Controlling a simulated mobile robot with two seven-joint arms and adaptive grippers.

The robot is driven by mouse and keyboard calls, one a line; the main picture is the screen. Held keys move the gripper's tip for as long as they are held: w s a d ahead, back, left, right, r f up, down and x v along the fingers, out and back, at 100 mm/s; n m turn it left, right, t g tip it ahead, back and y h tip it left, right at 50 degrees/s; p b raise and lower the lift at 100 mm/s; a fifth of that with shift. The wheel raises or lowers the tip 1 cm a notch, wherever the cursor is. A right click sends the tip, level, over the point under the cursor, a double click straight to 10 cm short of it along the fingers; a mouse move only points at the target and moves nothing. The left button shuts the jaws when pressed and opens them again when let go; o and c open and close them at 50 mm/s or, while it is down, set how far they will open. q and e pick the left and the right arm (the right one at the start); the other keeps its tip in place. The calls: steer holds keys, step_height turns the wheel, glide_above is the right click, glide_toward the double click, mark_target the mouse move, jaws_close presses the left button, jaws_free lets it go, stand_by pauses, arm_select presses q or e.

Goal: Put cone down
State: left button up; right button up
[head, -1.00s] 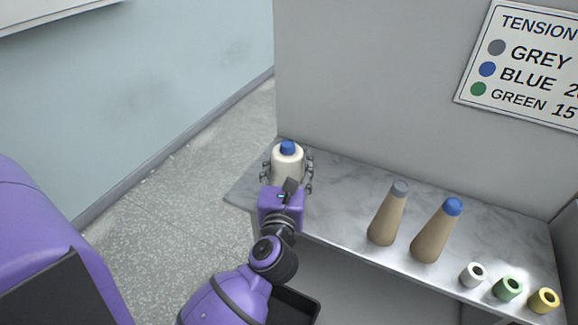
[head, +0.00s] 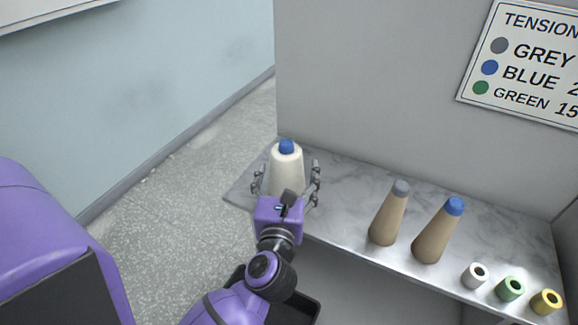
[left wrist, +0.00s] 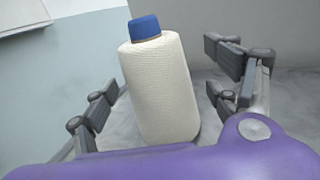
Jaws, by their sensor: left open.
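The cone (head: 287,170) is wound with cream yarn and has a blue tip. It stands upright on the left end of the grey marbled shelf (head: 335,200). It also shows in the left wrist view (left wrist: 162,90), its base partly hidden by my gripper's purple body. My left gripper (head: 287,184) is open, with one finger on each side of the cone. In the left wrist view, gaps show between the fingers and the cone. My right gripper is not in view.
Two bare tan cones, one grey-tipped (head: 389,216) and one blue-tipped (head: 437,232), stand to the right. White (head: 474,275), green (head: 510,288) and yellow (head: 546,301) bobbins lie beyond them. A tension sign (head: 520,70) hangs on the back wall.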

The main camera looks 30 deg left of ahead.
arm_select(q)
steer(key=b+v, duration=0.1)
steer(key=v, duration=0.8)
steer(key=shift+b, duration=0.35)
